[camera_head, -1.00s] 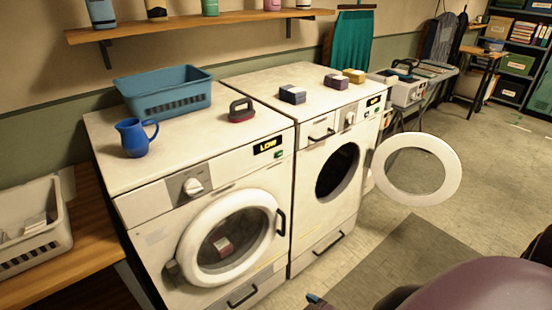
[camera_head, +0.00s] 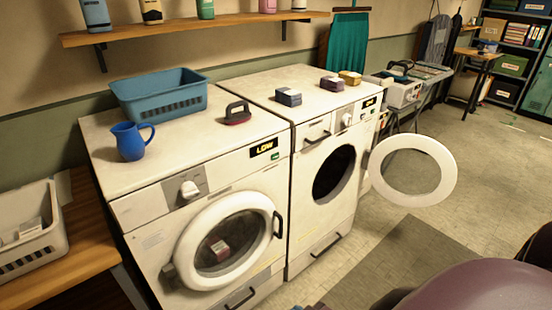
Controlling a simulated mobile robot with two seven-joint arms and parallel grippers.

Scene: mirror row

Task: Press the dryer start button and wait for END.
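Two white front-loading machines stand side by side. The left one (camera_head: 150,240), which has no drawer and is likely the dryer, has its round door (camera_head: 220,245) shut, with a small reddish item inside. Its display (camera_head: 264,147) reads LOW, and a small green button (camera_head: 275,156) sits just below it. A knob (camera_head: 189,190) is on its panel. The right machine (camera_head: 318,240) has a drawer and its door (camera_head: 412,170) hangs open. A dark tip at the bottom edge (camera_head: 312,307) may be my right gripper, its fingers mostly out of frame. My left gripper does not show.
On top of the machines stand a blue jug (camera_head: 131,142), a blue basket (camera_head: 160,95), a dark iron-like object (camera_head: 236,113) and several small boxes (camera_head: 288,97). A light laundry basket (camera_head: 30,230) is at left. A grey mat (camera_head: 400,265) lies on clear floor.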

